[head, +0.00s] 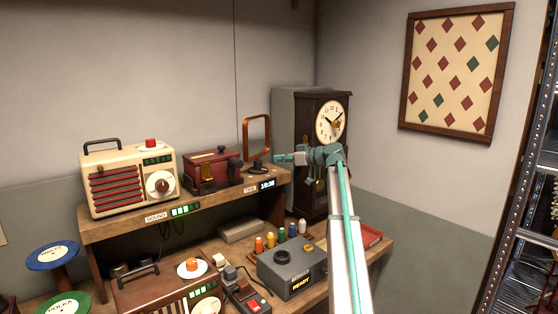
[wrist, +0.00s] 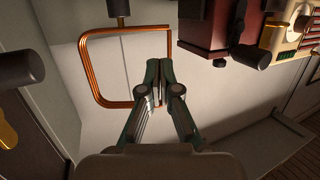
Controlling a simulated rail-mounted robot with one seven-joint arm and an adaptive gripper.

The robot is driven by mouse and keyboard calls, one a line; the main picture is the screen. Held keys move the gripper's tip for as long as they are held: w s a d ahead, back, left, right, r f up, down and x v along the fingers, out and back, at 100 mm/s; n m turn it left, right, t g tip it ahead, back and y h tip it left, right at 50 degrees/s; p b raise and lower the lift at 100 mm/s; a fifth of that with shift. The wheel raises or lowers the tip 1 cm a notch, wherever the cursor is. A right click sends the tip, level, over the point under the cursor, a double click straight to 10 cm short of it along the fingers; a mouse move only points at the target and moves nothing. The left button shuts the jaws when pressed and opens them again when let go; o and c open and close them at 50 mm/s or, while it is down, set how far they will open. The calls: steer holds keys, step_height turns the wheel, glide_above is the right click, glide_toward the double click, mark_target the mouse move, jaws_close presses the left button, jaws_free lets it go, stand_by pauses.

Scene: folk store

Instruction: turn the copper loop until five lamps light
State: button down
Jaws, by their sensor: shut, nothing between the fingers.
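The copper loop (head: 245,138) is a squarish upright frame on a dark round base on the upper shelf. It also shows in the wrist view (wrist: 91,72), with its right side partly hidden behind my fingers. My gripper (head: 279,158) is just to the right of the loop's base in the head view. In the wrist view my gripper (wrist: 155,68) is shut and empty, its tips overlapping the loop's right part; I cannot tell whether they touch it. A strip of green lamps (head: 185,210) is on the shelf edge beside a SOUND label.
A dark red box (head: 210,170) stands left of the loop, and a tall clock (head: 320,170) stands close behind my gripper on the right. Below are colored spools (head: 281,236) and a grey device (head: 290,268) marked READY.

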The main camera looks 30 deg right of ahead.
steer(key=p+x, duration=0.3)
steer(key=x, duration=0.7)
steer(key=shift+w+a+p, duration=0.1)
steer(key=shift+w+p, duration=0.2)
steer(key=shift+p, duration=0.1)
steer(key=shift+x, duration=0.75)
steer(key=shift+f, duration=0.1)
steer(key=shift+s+f, duration=0.1)
